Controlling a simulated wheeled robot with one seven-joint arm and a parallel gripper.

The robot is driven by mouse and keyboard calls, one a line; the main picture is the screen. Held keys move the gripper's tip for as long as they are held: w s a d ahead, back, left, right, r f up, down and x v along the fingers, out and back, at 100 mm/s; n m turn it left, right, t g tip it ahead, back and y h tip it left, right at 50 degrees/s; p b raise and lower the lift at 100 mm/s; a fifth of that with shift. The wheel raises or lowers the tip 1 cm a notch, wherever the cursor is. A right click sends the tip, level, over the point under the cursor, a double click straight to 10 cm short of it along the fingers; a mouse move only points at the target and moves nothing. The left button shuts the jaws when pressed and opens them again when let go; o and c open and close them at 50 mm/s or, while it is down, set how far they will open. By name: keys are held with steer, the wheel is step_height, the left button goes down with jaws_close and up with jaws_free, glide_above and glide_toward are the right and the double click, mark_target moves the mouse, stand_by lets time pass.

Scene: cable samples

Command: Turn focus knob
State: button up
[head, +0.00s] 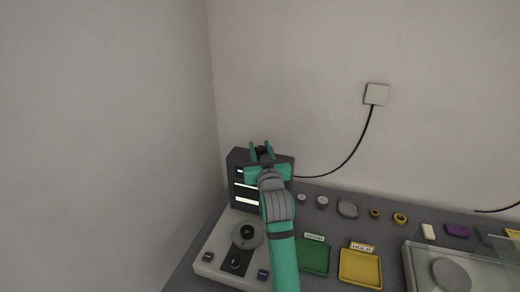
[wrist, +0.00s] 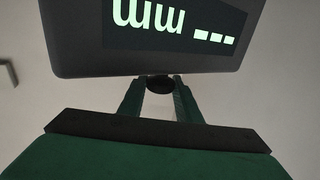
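A dark round knob (wrist: 160,84) shows at the edge of the dark screen unit (wrist: 80,62) in the wrist view. I take it for the focus knob; no label shows. My gripper (wrist: 160,92) has its two green fingers apart, one on each side of the knob. Whether they press on it or leave a small gap cannot be told. In the head view my gripper (head: 262,150) is at the top of the screen unit (head: 239,164), with its arm in front of the unit's right part. The lit display (wrist: 172,28) appears upside down in the wrist view.
Below the screen is a pale base (head: 213,250) with a round dark dial (head: 247,236). To the right are a green tray (head: 314,256), a yellow tray (head: 360,268), several small samples and a glass-lidded case (head: 450,275). A black cable (head: 352,152) runs to a wall plate (head: 376,94).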

steer(key=shift+n+y, duration=0.8)
steer(key=shift+y, duration=0.3)
steer(key=shift+a+n+g+y, duration=0.1)
steer(key=shift+n+g+y, duration=0.6)
steer(key=shift+y, duration=0.45)
steer(key=shift+n+g+y, duration=0.6)
steer(key=shift+n+y, duration=0.1)
steer(key=shift+y, duration=0.45)
steer(key=shift+f, duration=0.1)
steer(key=o, duration=1)
steer(key=shift+s, duration=0.1)
steer(key=v, duration=1)
steer(key=shift+s+d, duration=0.25)
steer(key=shift+d, duration=0.1)
